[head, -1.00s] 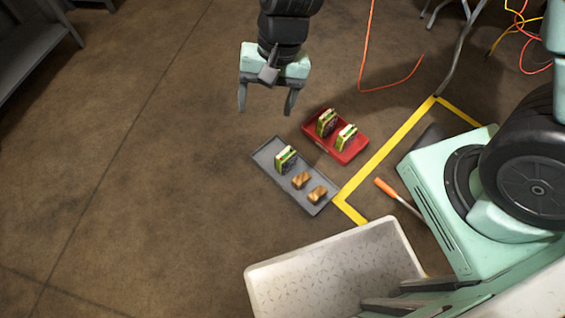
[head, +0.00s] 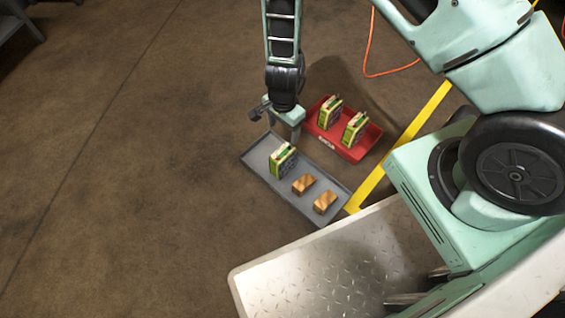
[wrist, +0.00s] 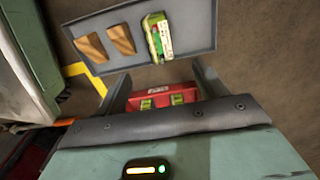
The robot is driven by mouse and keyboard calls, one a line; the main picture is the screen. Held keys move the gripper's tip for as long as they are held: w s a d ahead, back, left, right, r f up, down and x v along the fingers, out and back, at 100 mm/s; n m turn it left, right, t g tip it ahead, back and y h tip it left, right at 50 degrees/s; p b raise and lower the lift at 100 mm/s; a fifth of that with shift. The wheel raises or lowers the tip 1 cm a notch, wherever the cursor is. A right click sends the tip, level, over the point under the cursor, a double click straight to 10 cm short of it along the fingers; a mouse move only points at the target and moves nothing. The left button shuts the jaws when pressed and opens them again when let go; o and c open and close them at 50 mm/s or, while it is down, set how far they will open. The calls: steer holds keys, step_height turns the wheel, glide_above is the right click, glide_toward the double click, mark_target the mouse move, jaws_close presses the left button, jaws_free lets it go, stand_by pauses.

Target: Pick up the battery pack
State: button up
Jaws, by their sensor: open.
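A green-and-yellow battery pack (head: 283,160) stands upright on the grey tray (head: 257,181), near its far end. It also shows in the wrist view (wrist: 158,38). Two similar packs, one at the left (head: 330,112) and one at the right (head: 355,129), stand in the red tray (head: 327,142). My gripper (wrist: 160,72) is open and empty, with its fingers apart. In the head view it hangs near the far end of the grey tray, beside the red tray; its fingertips are largely hidden there.
Two copper-brown blocks (head: 303,185) (head: 325,203) lie on the grey tray, nearer me. Yellow floor tape (head: 418,127) runs right of the trays. My pale tread-plate deck is in front. Bare floor (head: 130,150) is clear to the left.

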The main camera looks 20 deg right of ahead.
mark_target(283, 153)
step_height(283, 153, down, 10)
steer(key=b, duration=0.5)
step_height(283, 153, down, 5)
steer(key=b, duration=0.5)
steer(key=shift+s+f, duration=0.1)
steer(key=shift+f, duration=0.1)
steer(key=shift+r, duration=0.1)
jaws_close()
